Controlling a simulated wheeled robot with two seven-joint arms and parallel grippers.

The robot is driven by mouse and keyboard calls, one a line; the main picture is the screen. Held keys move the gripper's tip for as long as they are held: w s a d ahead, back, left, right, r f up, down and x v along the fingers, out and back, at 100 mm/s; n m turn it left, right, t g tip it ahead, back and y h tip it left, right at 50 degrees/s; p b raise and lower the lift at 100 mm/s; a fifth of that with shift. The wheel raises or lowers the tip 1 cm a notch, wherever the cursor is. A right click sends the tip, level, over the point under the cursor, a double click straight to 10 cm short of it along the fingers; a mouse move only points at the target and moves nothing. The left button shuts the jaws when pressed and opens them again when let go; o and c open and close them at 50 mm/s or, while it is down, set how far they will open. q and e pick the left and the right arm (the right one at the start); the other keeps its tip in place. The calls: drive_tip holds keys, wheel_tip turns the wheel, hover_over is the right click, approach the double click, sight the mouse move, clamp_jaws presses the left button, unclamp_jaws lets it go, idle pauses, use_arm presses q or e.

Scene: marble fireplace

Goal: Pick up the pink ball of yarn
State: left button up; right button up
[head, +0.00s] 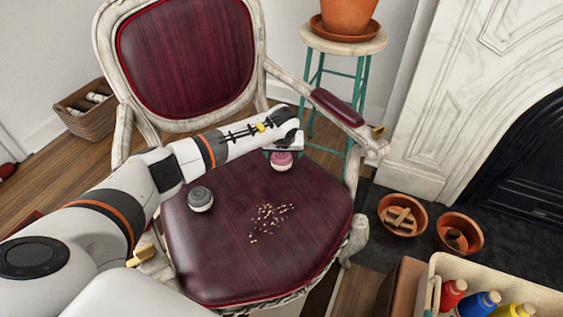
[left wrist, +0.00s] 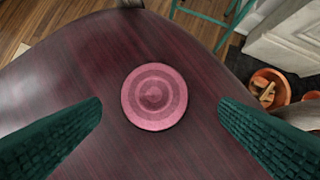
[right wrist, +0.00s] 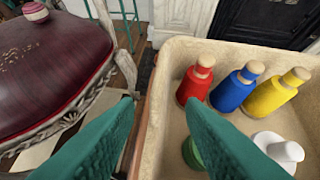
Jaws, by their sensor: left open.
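The pink ball of yarn (head: 282,161) sits on the dark red chair seat (head: 230,265), towards its back right. In the left wrist view the pink ball (left wrist: 154,97) shows from above as a ringed disc. My left gripper (left wrist: 160,103) is open and empty above it, with one finger on each side and a clear gap to the ball. In the head view my left wrist is just above the ball. My right gripper (right wrist: 160,102) is open and empty beside and over the beige bin. The pink ball also shows in the right wrist view (right wrist: 36,12).
A grey ball (head: 200,199) and scattered small crumbs (head: 268,220) lie on the seat. The chair's back (head: 187,50) and right armrest (head: 337,106) rise around it. A beige bin (head: 500,270) holds red, blue and yellow bottles. A teal stool (head: 343,42) bears a pot.

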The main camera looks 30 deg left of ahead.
sight(282, 156)
use_arm(q)
drive_tip(key=b+x, duration=0.1)
drive_tip(key=x, duration=0.1)
drive_tip(key=b+x, duration=0.1)
drive_tip(key=x, duration=0.2)
drive_tip(key=shift+s+a, duration=0.1)
drive_tip(key=shift+s, duration=0.15)
drive_tip(key=shift+w+f, duration=0.1)
drive_tip(key=shift+f, duration=0.15)
use_arm(e)
drive_tip(key=w+a+r+t+y, duration=0.1)
drive_tip(key=w+a+r+t, duration=0.1)
drive_tip(key=w+r+t, duration=0.3)
drive_tip(key=shift+a+r+t+y, duration=0.2)
drive_tip(key=shift+r+t+y, duration=0.1)
drive_tip(key=shift+r, duration=0.45)
use_arm(q)
drive_tip(key=shift+c, duration=0.5)
use_arm(e)
drive_tip(key=shift+w, duration=0.1)
use_arm(q)
drive_tip(key=c, duration=1)
